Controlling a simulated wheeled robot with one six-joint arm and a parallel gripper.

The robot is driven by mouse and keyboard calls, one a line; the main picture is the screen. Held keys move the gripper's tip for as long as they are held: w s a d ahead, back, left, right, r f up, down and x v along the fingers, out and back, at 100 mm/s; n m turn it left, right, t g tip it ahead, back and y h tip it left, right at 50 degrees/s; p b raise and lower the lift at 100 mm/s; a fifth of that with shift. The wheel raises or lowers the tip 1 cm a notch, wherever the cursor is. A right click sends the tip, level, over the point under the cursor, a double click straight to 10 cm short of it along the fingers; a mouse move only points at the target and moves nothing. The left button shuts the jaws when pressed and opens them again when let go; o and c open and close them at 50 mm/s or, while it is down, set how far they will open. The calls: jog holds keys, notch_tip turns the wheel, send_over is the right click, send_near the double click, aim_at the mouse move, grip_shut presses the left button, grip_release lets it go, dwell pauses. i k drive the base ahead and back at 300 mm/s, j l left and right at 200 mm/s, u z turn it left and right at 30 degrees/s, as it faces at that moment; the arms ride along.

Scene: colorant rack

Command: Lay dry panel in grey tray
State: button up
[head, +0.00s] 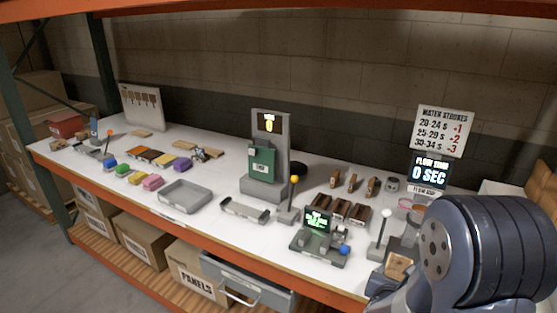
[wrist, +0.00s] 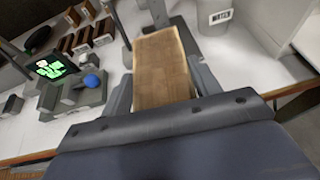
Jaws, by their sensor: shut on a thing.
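My gripper (wrist: 163,88) is shut on a brown wooden panel (wrist: 160,62), with one finger along each long side. In the head view the panel (head: 398,266) shows at the lower right, partly hidden by my arm. The pictures do not show clearly whether it is dry. The grey tray (head: 164,196) is a shallow, empty open tray near the front edge of the white bench, left of centre. It is well to the left of my gripper in the head view and out of the wrist view.
Between panel and tray stand a green-screen device (head: 319,219) with a blue knob, a yellow-knobbed lever (head: 294,180), a low grey stand (head: 245,210) and a tall grey machine (head: 268,150). Several coloured blocks (head: 152,182) lie left of the tray.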

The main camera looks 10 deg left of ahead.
aim_at(186, 200)
jog(key=i+j, duration=0.1)
jog(key=j, duration=0.35)
jog(key=i+j, duration=0.1)
jog(key=j, duration=0.3)
jog(key=i+j, duration=0.1)
jog(key=j, duration=0.35)
jog(key=i+j, duration=0.1)
jog(key=j, duration=0.35)
jog(key=i+j, duration=0.1)
jog(key=j, duration=0.35)
jog(key=i+j, duration=0.1)
jog(key=j, duration=0.3)
jog(key=i+j, duration=0.1)
jog(key=j, duration=0.35)
jog(key=j+z, duration=1)
